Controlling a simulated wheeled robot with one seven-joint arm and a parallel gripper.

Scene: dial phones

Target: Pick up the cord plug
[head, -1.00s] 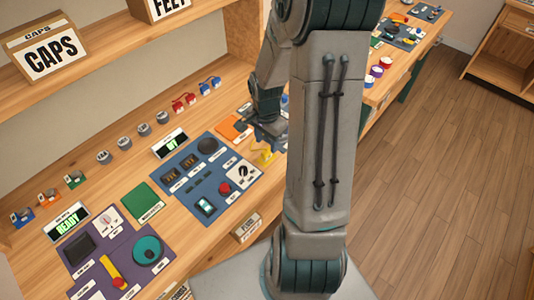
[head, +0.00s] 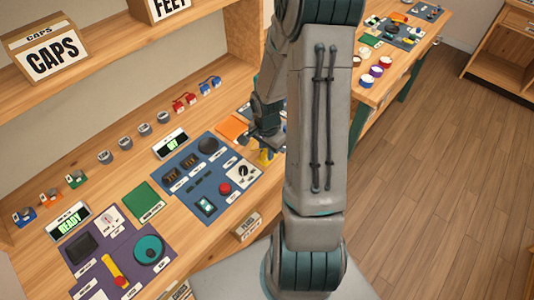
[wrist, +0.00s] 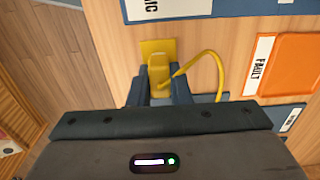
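The cord plug (wrist: 158,68) is a yellow block on a yellow square plate (wrist: 158,46), with a yellow cord curving off to the right in the wrist view. My gripper (wrist: 159,88) has one dark finger on each side of the plug, very close to it. I cannot tell whether the fingers press on it. In the head view my gripper (head: 266,141) is low over the bench, and only a bit of yellow (head: 264,155) shows under it. My arm hides much of that area.
An orange panel (wrist: 290,63) labelled FAULT lies right of the cord in the wrist view. Blue panels lie near the plug. In the head view, a blue control panel (head: 182,182) and a green pad (head: 145,201) lie to the left on the bench.

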